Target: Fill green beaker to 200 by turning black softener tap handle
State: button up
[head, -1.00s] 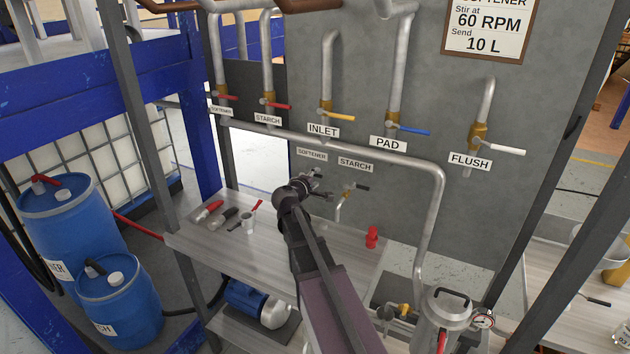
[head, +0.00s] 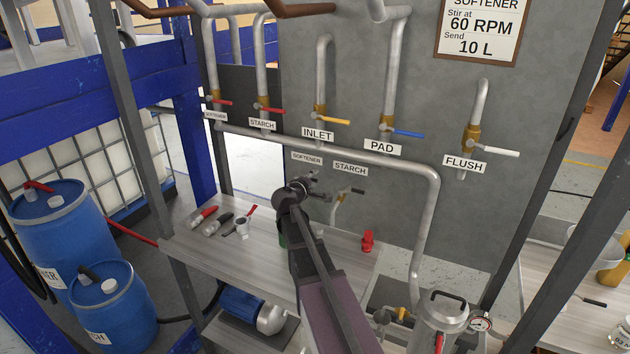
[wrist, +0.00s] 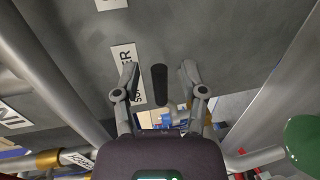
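My gripper (wrist: 159,82) is open, its two fingers on either side of the black softener tap handle (wrist: 160,86). Gaps show between the handle and both fingers, so it is not gripped. In the head view my gripper (head: 313,187) is at the panel just below the small SOFTENER label (head: 307,159), and my wrist hides most of that tap. The green beaker (wrist: 303,138) shows at the right edge of the wrist view. In the head view only a sliver of the beaker (head: 283,240) shows beside my arm. Its level and marks cannot be read.
The STARCH tap (head: 350,192) is close to the right of my gripper. A pipe (head: 390,160) runs above it. A red object (head: 368,241) stands on the bench (head: 210,258), with several tools and a pale cup (head: 243,227) at the left.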

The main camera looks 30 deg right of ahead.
grip_shut()
dwell(0.6)
